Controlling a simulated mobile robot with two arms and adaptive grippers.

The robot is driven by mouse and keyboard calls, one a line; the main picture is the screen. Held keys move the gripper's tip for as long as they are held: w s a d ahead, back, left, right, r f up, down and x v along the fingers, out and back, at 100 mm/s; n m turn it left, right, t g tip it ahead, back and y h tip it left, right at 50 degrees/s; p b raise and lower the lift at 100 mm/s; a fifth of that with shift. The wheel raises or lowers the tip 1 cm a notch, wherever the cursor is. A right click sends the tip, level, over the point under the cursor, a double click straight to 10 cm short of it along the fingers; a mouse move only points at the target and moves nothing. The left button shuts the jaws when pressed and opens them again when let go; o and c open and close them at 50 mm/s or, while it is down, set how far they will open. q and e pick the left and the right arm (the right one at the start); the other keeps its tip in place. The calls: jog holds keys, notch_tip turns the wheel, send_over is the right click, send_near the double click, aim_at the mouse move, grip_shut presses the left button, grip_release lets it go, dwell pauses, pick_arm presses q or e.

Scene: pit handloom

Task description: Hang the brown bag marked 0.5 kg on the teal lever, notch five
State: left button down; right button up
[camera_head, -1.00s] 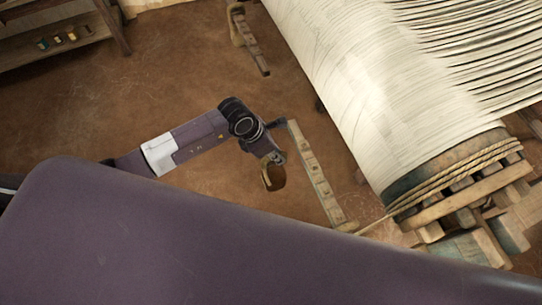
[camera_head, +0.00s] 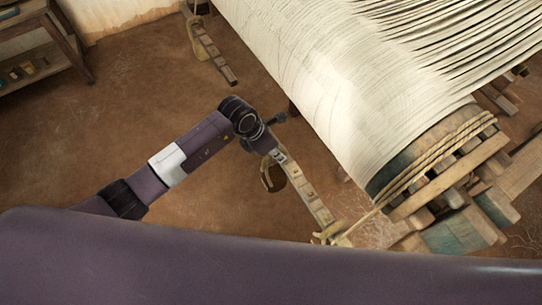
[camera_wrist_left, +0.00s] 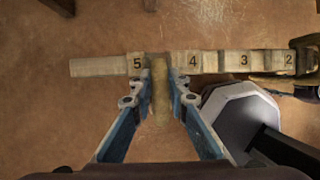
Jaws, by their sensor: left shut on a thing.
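The notched lever (camera_head: 310,197) is pale wood in the head view; I make out no teal on it. It also shows in the left wrist view (camera_wrist_left: 97,67), with blocks marked 5, 4, 3 and 2. My left gripper (camera_head: 273,150), also seen in the left wrist view (camera_wrist_left: 158,82), is over the lever and shut on the brown bag. The bag (camera_head: 268,178) shows as a brown loop beside the lever's far part. Its tan upper part (camera_wrist_left: 160,92) crosses the lever between blocks 5 and 4. Its marking is hidden, and I cannot tell whether it rests on the lever.
The wide warp beam (camera_head: 320,85) with white threads stands right of the lever. Ropes and wooden beams (camera_head: 450,180) are at its near end. A second notched lever (camera_head: 210,48) hangs farther back. A wooden shelf (camera_head: 40,50) stands at far left. Brown floor is clear between.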

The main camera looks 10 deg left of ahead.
aim_at(288, 151)
pick_arm(q)
jog(key=shift+w+d+b, duration=0.45)
jog(key=shift+w+d, duration=0.2)
jog(key=shift+d, duration=0.2)
jog(key=shift+w+d+b, duration=0.45)
jog(key=shift+w+d, duration=0.15)
jog(key=shift+d, duration=0.2)
jog(key=shift+f+b, duration=0.65)
jog(key=shift+f, duration=0.1)
jog(key=shift+f+b, duration=0.3)
jog(key=shift+f, duration=0.05)
jog(key=c, duration=1.8)
grip_release()
jog(key=shift+s, duration=0.1)
